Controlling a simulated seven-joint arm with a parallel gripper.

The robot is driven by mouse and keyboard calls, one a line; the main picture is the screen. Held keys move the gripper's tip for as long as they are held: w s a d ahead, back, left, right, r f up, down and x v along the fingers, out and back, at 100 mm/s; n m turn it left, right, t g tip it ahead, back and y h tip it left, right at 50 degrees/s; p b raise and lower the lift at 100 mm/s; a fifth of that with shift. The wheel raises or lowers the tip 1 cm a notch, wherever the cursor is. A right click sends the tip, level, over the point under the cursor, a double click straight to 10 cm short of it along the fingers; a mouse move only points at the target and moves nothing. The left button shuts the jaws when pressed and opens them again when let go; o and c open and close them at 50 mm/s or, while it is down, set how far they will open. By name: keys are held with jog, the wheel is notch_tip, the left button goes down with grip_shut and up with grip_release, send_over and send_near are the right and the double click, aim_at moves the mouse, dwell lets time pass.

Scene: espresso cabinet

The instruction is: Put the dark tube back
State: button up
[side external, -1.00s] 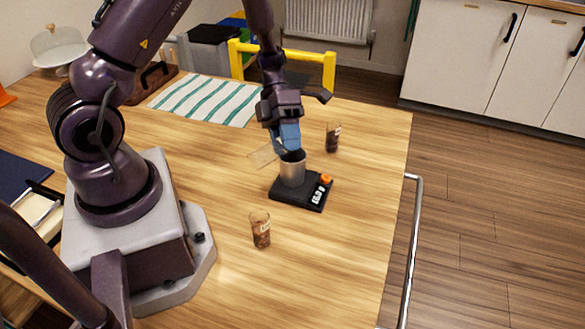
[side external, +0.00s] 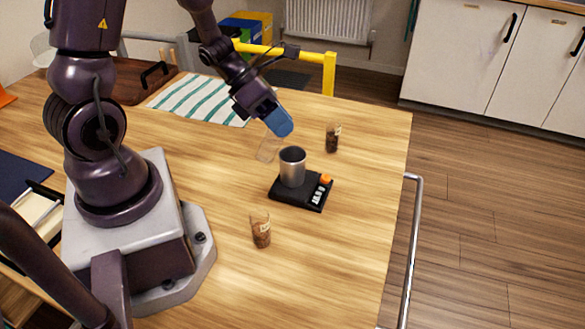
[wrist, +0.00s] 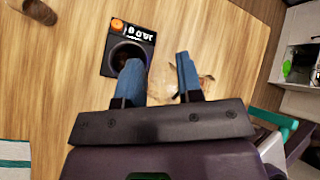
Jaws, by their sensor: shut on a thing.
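My gripper (side external: 279,122) is shut on a clear glass tube (side external: 268,149), which hangs tilted above the table, left of the scale. It looks empty; its contents are hard to tell. In the wrist view, my gripper's blue fingers (wrist: 160,80) stand apart, and the glass between them barely shows. A tube with dark contents (side external: 332,138) stands on the table behind the scale; it also shows in the wrist view (wrist: 40,11). A tube with lighter brown contents (side external: 261,229) stands in front. A metal cup (side external: 292,167) sits on the black scale (side external: 288,196).
A striped towel (side external: 203,101) and a brown wooden tray (side external: 143,85) lie at the back left. A yellow rail (side external: 328,75) is past the table's far edge. The table (side external: 365,215) is clear right of the scale.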

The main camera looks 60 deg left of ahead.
jog(key=shift+r+t, duration=0.35)
jog(key=shift+t, duration=0.15)
